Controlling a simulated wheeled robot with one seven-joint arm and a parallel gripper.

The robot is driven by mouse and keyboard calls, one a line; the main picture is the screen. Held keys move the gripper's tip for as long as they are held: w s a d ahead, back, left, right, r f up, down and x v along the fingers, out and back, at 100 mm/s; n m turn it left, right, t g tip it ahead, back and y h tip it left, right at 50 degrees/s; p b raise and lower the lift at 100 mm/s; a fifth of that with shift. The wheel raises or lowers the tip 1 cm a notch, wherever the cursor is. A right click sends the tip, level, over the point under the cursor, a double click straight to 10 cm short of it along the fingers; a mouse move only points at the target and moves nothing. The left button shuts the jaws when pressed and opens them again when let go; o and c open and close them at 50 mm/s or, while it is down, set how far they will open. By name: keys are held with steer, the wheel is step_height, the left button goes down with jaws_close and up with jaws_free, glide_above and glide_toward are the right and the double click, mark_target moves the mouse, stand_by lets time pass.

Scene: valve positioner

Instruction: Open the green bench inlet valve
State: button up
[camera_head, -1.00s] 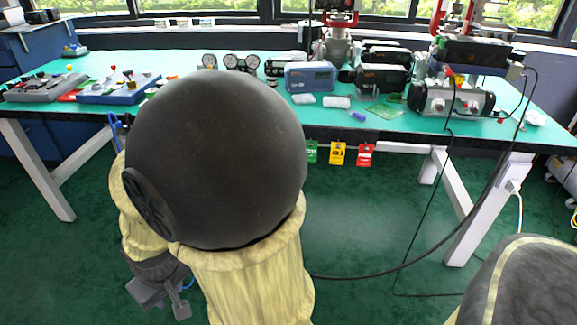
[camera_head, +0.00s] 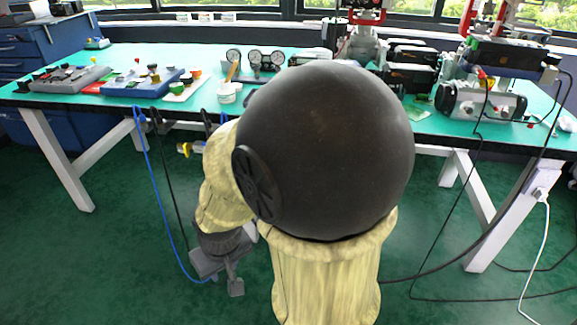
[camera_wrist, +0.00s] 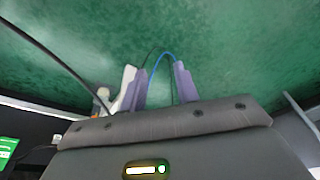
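No green valve can be made out for certain in either view. A small yellow-and-dark fitting (camera_head: 190,149) sits under the front edge of the bench (camera_head: 120,100) in the head view; I cannot tell if it is the inlet valve. My gripper (camera_head: 222,281) hangs below bench height, under and slightly right of that fitting in the picture. In the wrist view my gripper (camera_wrist: 160,72) has its two fingers apart with nothing held between them. My own arm hides the middle of the bench front.
A blue hose (camera_head: 158,190) and black cables hang from the bench front, left of my gripper. Blue and grey boards (camera_head: 145,84), gauges (camera_head: 255,59) and a pump-like unit (camera_head: 480,102) stand on the bench. The green floor below is largely clear.

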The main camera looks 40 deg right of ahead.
steer(key=shift+w, duration=0.15)
steer(key=w+d+f+m+t+h+p, duration=0.5)
steer(key=w+d+m, duration=0.35)
steer(key=w, duration=0.35)
steer(key=s+d+r+t+h+p, duration=0.2)
steer(key=d+h+p, duration=0.1)
steer(key=d+h, duration=0.1)
steer(key=s+d+r+m+t+h+p, duration=0.1)
steer(key=s+d+r+t+h+p, duration=0.1)
steer(key=d, duration=0.4)
steer(key=h+p, duration=0.1)
steer(key=h, duration=0.1)
steer(key=shift+s+d+r+h, duration=0.2)
steer(key=shift+s+r+h, duration=0.1)
steer(key=shift+s, duration=0.1)
steer(key=shift+w+d+f+m, duration=0.1)
steer(key=shift+f+m, duration=0.05)
steer(key=shift+m, duration=0.1)
